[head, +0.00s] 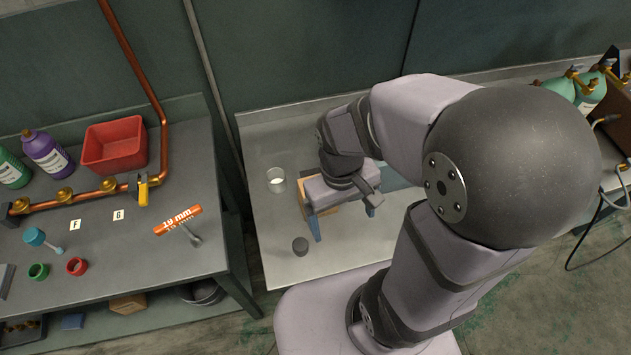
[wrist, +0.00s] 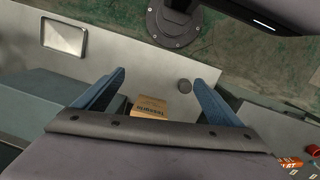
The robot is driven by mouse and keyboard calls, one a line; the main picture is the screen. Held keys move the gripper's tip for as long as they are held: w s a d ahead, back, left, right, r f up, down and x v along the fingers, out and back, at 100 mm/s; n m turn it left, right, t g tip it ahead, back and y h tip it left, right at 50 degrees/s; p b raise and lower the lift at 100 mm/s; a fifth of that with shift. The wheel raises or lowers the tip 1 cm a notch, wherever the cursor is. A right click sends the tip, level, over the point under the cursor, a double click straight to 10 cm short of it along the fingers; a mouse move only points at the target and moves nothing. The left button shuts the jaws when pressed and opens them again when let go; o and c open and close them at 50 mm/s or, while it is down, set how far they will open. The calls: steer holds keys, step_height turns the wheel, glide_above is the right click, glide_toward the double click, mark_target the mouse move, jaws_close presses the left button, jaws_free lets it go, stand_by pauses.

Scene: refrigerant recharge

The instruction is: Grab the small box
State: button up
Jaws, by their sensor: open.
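The small box (wrist: 148,108) is brown cardboard with dark printing. In the wrist view it lies on the grey worktop between my two blue fingers, its lower part hidden by the gripper body. My gripper (wrist: 157,80) is open and the fingers appear apart from the box. In the head view my gripper (head: 343,220) points down over the middle bench, and only a tan part of the box (head: 328,209) shows beneath and beside it. I cannot tell the exact height of the fingertips above the worktop.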

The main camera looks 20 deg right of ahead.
step_height(320, 180, down, 5)
steer(key=n+g+h+b, duration=0.2)
steer(key=n+h+b, duration=0.25)
steer(key=n, duration=0.25)
steer(key=n+t+h+b, duration=0.7)
steer(key=n+t+h, duration=0.35)
steer(key=n, duration=0.35)
glide_above(302, 197)
steer(key=v, duration=0.5)
steer(key=shift+g+h, duration=0.25)
steer(key=shift+h, duration=0.15)
step_height(302, 197, down, 7)
steer(key=shift+f+p, duration=0.1)
steer(key=shift+p, duration=0.5)
steer(key=p+x, duration=0.3)
steer(key=x, duration=0.4)
steer(key=shift+d+f+m, duration=0.25)
steer(key=shift+m, duration=0.05)
steer(key=shift+w, duration=0.1)
jaws_close()
